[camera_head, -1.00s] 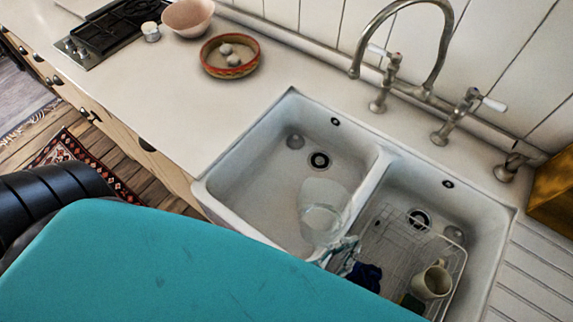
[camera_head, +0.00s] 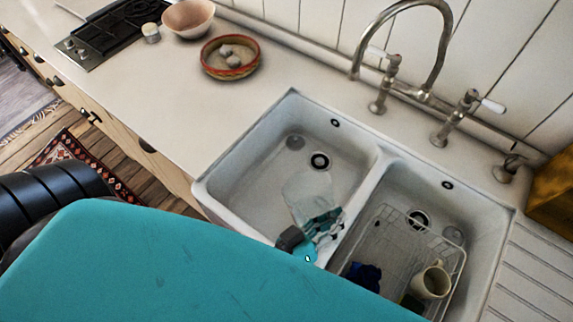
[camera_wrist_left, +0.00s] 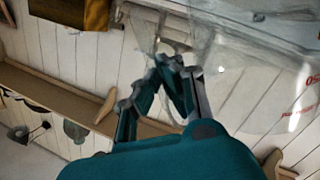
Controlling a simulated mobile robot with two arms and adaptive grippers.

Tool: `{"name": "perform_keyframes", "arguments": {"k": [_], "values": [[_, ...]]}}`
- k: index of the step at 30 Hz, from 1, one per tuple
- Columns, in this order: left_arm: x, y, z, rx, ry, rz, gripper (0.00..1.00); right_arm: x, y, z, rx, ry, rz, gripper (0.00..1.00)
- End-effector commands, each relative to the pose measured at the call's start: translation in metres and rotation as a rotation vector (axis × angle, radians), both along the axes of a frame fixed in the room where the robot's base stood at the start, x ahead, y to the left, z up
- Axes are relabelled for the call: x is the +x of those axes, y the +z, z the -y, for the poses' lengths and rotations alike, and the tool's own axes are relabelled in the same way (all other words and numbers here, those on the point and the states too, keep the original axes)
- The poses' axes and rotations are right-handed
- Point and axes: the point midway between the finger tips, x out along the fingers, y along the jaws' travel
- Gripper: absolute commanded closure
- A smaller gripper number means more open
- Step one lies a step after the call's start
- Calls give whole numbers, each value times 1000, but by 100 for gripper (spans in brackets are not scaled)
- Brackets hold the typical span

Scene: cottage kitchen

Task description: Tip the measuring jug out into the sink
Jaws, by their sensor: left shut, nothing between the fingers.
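The measuring jug is clear and hard to make out. In the head view the jug (camera_head: 308,190) shows over the left basin of the white sink (camera_head: 250,205), looking tilted. My left gripper (camera_head: 326,222) is right beside its lower end, near the divider between the basins. In the left wrist view the clear jug (camera_wrist_left: 262,85), with red markings, fills the upper right, close behind my left fingertips (camera_wrist_left: 174,66). The fingers are drawn together with nothing seen between them. I cannot tell whether they touch the jug, or whether it holds anything. My right gripper is not in view.
The right basin holds a wire rack (camera_head: 375,235) with a cream mug (camera_head: 431,281) and a dark blue item (camera_head: 363,275). A tap (camera_head: 440,60) arches behind the sink.

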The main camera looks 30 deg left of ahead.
Motion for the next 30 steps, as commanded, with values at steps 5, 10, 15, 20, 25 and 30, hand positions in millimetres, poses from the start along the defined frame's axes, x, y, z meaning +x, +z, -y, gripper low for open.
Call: {"name": "perform_keyframes", "arguments": {"k": [5,10,15,20,25,30], "values": [[8,8,-11,-99,0,-60,100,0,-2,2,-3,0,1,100],[13,12,-19,-184,1,-115,100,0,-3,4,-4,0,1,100],[16,14,-24,-238,1,-152,100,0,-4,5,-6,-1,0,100],[18,17,-27,-274,1,-174,100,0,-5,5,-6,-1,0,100],[19,18,-29,-297,1,-190,100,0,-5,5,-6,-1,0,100],[21,18,-31,-317,1,-204,100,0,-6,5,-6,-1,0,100]]}}
